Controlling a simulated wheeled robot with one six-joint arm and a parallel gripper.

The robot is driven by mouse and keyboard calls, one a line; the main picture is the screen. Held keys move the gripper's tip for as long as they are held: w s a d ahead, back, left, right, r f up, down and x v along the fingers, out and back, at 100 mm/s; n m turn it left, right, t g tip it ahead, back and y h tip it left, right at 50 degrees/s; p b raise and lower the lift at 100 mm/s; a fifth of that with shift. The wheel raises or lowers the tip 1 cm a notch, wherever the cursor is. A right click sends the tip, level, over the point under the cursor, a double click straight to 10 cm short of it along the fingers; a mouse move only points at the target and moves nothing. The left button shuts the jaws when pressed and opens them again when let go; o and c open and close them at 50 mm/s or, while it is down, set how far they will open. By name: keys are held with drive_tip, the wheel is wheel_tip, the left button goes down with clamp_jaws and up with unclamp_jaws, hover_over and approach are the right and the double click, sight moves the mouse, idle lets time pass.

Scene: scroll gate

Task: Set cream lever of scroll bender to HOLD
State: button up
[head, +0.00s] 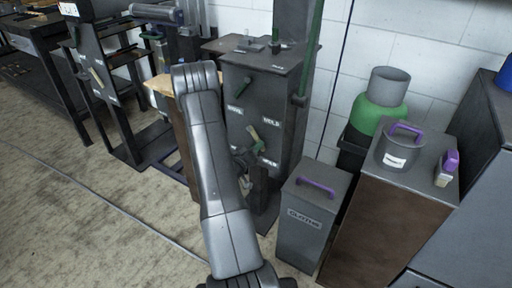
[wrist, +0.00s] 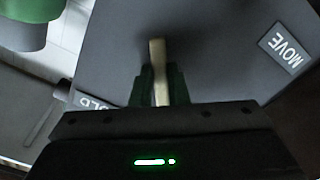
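In the wrist view a cream lever (wrist: 157,52) stands out from a dark grey panel (wrist: 215,45). My gripper (wrist: 161,82) has its two dark green fingers close against both sides of the lever. A MOVE label (wrist: 286,47) is at the upper right, apart from the lever. A label ending in "OLD" (wrist: 95,103) is at the lower left, partly hidden by my gripper. In the head view my arm reaches the front of the dark cabinet (head: 262,92); the fingers and the held lever are hard to separate there.
A grey box with a purple handle (head: 311,222) stands right of the cabinet. Beyond it are a brown cabinet (head: 375,225), a grey canister (head: 399,151) and a green container (head: 379,116). Another machine (head: 100,80) stands at the left. The floor at front left is clear.

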drive_tip(key=o, duration=0.4)
drive_tip(key=shift+o, duration=0.2)
drive_tip(key=p+v, duration=0.2)
drive_tip(key=v, duration=1.2)
drive_tip(key=b+x, duration=0.2)
drive_tip(key=x, duration=1.2)
